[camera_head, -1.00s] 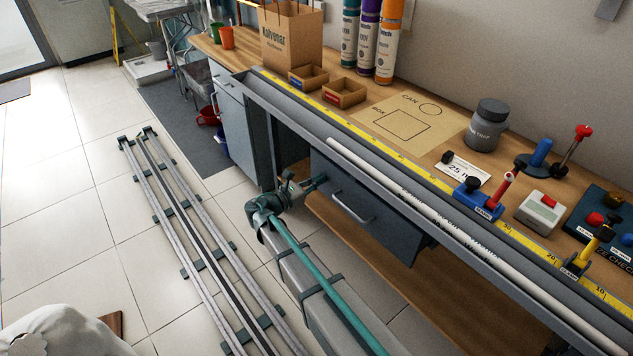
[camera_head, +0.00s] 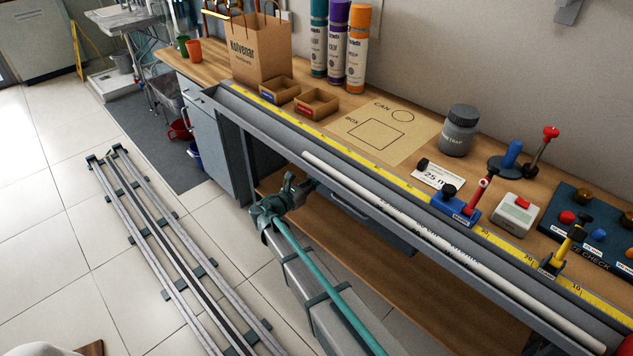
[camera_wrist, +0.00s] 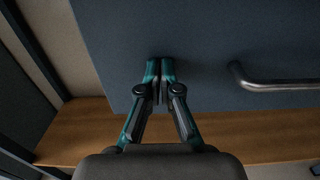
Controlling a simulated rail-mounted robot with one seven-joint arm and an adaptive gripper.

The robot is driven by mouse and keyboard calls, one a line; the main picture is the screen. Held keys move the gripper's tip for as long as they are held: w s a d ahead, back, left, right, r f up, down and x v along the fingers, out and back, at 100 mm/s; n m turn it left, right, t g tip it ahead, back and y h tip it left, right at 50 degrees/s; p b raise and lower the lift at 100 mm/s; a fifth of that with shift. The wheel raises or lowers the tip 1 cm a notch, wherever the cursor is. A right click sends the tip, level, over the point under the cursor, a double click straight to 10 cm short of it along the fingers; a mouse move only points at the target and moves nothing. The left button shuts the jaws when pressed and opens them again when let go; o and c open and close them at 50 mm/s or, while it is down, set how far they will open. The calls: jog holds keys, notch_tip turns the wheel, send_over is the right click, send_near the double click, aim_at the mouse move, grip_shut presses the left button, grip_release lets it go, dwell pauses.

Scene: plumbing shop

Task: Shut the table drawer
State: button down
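The table drawer's dark blue-grey front (camera_head: 388,228) sits under the table's front edge, which hides its upper part in the head view. Whether it is flush cannot be told. The front (camera_wrist: 215,45) fills much of the wrist view, with its metal bar handle (camera_wrist: 285,83) on the right. My gripper (camera_head: 312,184) is at the left part of the front, left of the handle. In the wrist view my gripper (camera_wrist: 160,66) has its fingertips together, against or very near the drawer front, with nothing held between them.
A wooden lower shelf (camera_head: 450,285) runs beneath the drawer. A grey cabinet (camera_head: 218,145) stands to the left. A white pipe (camera_head: 400,215) lies along the table's front edge. Pipes on a floor rack (camera_head: 170,250) lie to the left on the tiles.

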jog(key=shift+w+r, duration=0.15)
jog(key=shift+w, duration=0.05)
jog(key=v, duration=1.4)
jog(key=s+d+f+m+g+y+p, duration=0.25)
jog(key=s+d+f+m+g, duration=0.5)
jog(key=f, duration=0.45)
jog(key=s+d+f+m+g+y+p, duration=0.1)
jog(key=s+d+f+m+g+y, duration=0.25)
jog(key=s+d+f+m, duration=0.5)
jog(key=s+d+f+m+g+y+p, duration=0.1)
jog(key=s+d+f+m+g+y, duration=0.1)
jog(key=s, duration=0.8)
jog(key=s+d+f+m+g+y+p, duration=0.2)
jog(key=s+d+m+g, duration=0.2)
jog(key=s+d, duration=0.3)
jog(key=s+d+f+m+g+y+p, duration=0.2)
jog(key=s+d+m+g, duration=0.1)
jog(key=s, duration=1.1)
jog(key=shift+s+d+f+m, duration=0.15)
jog(key=shift+d+f+m, duration=0.2)
jog(key=shift+d+m, duration=0.7)
jog(key=shift+a, duration=0.15)
